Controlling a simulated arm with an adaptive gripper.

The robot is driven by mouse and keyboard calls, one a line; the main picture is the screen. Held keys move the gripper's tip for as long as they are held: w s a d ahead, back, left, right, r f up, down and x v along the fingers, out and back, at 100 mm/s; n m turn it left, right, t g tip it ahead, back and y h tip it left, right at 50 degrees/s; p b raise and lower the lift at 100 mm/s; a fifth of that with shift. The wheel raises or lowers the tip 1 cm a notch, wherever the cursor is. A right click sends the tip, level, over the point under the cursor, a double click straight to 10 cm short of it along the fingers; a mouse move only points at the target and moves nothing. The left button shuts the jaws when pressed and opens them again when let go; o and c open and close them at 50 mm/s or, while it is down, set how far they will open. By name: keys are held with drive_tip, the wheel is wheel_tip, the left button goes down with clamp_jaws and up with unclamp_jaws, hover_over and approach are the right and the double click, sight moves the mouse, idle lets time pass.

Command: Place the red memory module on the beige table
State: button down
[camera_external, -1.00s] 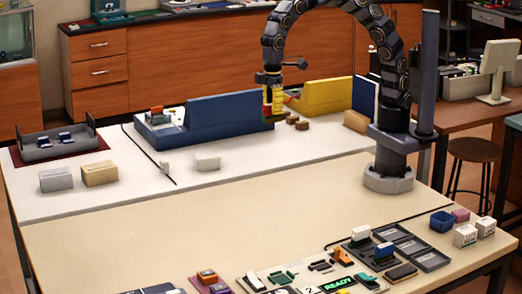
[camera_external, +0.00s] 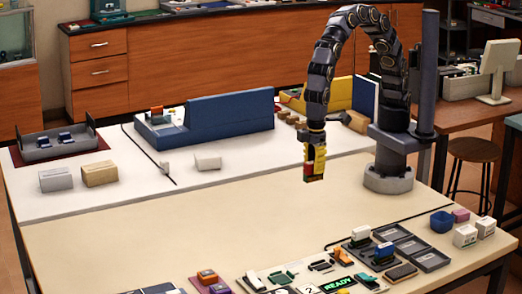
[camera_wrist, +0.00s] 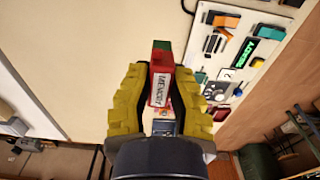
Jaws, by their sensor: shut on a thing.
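The red memory module (camera_wrist: 162,68) is a small block with a white label reading "MEMORY" and a green part at its far end. My gripper (camera_wrist: 158,90) has yellow ridged fingers shut on the module's two sides in the wrist view. In the external view, my gripper (camera_external: 315,165) points down over the beige table (camera_external: 240,225). The red of the module shows low between the fingers, with a gap between it and the tabletop apparently. Its exact height is hard to tell.
The beige surface below and left of my gripper is clear. A board with several parts and a green "READY" sign (camera_external: 338,284) lies at the front. Grey trays (camera_external: 432,262) and a blue bin (camera_external: 441,222) are at the right. A blue block (camera_external: 230,115) stands behind on the white area.

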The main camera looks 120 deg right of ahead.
hover_over(372, 252)
wheel_tip(372, 252, down, 9)
drive_tip(key=shift+w+f, duration=0.1)
drive_tip(key=shift+f, duration=3.55)
drive_tip(key=shift+f, duration=0.25)
drive_tip(key=c, duration=1.1)
unclamp_jaws()
